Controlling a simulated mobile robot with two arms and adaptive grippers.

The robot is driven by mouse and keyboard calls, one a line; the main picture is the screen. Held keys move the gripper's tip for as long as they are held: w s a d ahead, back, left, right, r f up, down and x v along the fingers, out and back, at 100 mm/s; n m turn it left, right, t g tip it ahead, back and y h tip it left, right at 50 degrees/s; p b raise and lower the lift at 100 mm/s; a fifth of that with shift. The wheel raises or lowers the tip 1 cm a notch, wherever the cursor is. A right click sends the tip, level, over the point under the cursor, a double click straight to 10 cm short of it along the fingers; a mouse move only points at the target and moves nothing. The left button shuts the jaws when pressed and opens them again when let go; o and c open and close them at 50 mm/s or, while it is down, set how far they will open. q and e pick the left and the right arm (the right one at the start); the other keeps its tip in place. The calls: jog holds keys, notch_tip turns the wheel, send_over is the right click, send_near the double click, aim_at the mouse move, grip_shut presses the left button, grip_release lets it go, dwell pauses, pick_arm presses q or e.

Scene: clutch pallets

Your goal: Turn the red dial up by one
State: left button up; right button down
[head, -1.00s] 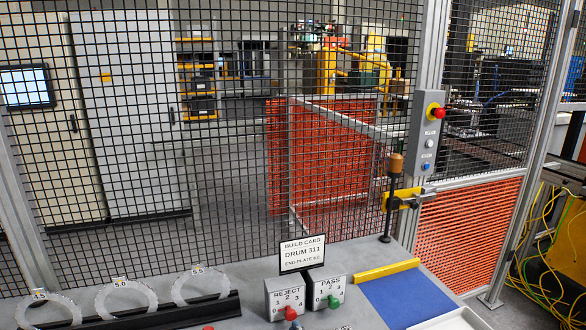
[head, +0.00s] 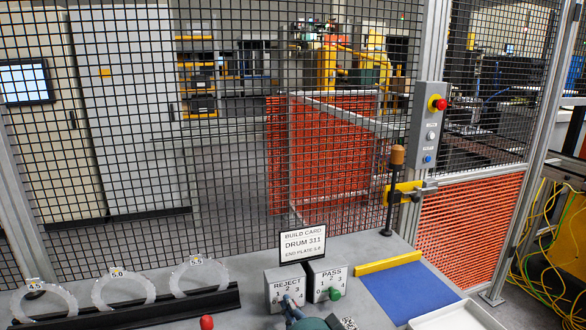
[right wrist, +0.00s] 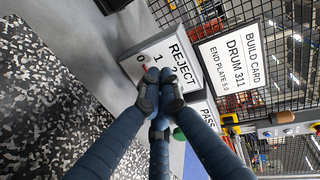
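The red dial sits on the front of the REJECT box (head: 272,288), but my right gripper hides it in the head view. That box also shows in the right wrist view (right wrist: 146,40), with the numbers 0 and 1 visible. My right gripper (head: 289,301) is in front of the box face, coming up from the bottom edge. In the right wrist view its fingertips (right wrist: 159,76) are drawn together over the dial's place. I cannot tell whether the dial is between them. My left gripper is not in view.
The PASS box (head: 325,272) with a green dial (head: 335,294) stands just right. A build card (head: 303,244) stands behind both. Clear rings (head: 124,289) stand in a black rack at left. A red ball (head: 207,322), a blue mat (head: 404,287) and a white tray (head: 462,318) are nearby.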

jog(key=shift+d+f, duration=0.15)
jog(key=shift+f, duration=0.2)
dwell(0.7)
jog(key=shift+d, duration=0.1)
jog(key=shift+w+d+p, duration=0.15)
jog(key=shift+d+p, duration=0.35)
jog(key=shift+p, duration=0.3)
jog(key=shift+w+d+r+p, duration=0.1)
jog(key=shift+r+p, duration=0.4)
jog(key=shift+p, duration=0.25)
jog(key=p+v, duration=0.1)
jog(key=v, duration=0.2)
jog(key=f+p+v, duration=0.1)
jog(key=v, duration=0.1)
jog(key=shift+p, duration=0.3)
jog(key=shift+s+d, duration=0.15)
jog(key=shift+s, duration=0.4)
